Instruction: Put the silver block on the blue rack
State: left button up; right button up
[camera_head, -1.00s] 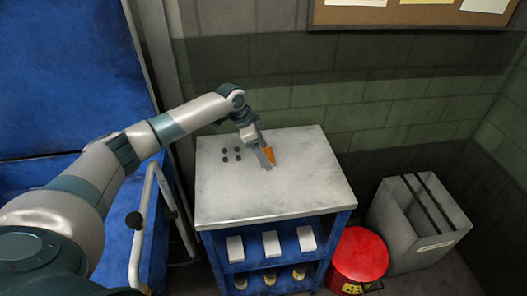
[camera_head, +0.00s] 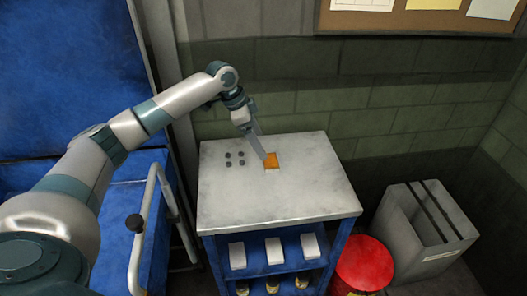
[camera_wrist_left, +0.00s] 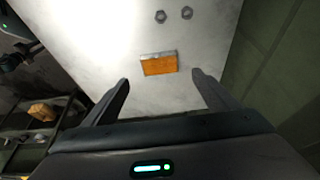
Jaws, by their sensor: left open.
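A block (camera_head: 271,161) with an orange face lies on the grey top of a blue cart. In the left wrist view this block (camera_wrist_left: 158,65) shows a thin silver-grey strip along its far edge; no plain silver block stands out. My left gripper (camera_head: 262,153) is just left of and above the block. In the left wrist view my left gripper (camera_wrist_left: 160,78) is open and empty, with the block ahead of and between the fingertips. The blue cart (camera_head: 211,252) may be the blue rack; I cannot tell. My right gripper is not in view.
White boxes (camera_head: 274,251) stand on the cart's shelf. A red bin (camera_head: 364,266) and a grey bin (camera_head: 416,235) are at right. A large blue structure (camera_head: 70,70) with a metal rail (camera_head: 146,225) is at left. The front of the cart top is clear.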

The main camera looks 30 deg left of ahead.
pick_arm(q)
jog(key=v, duration=0.4)
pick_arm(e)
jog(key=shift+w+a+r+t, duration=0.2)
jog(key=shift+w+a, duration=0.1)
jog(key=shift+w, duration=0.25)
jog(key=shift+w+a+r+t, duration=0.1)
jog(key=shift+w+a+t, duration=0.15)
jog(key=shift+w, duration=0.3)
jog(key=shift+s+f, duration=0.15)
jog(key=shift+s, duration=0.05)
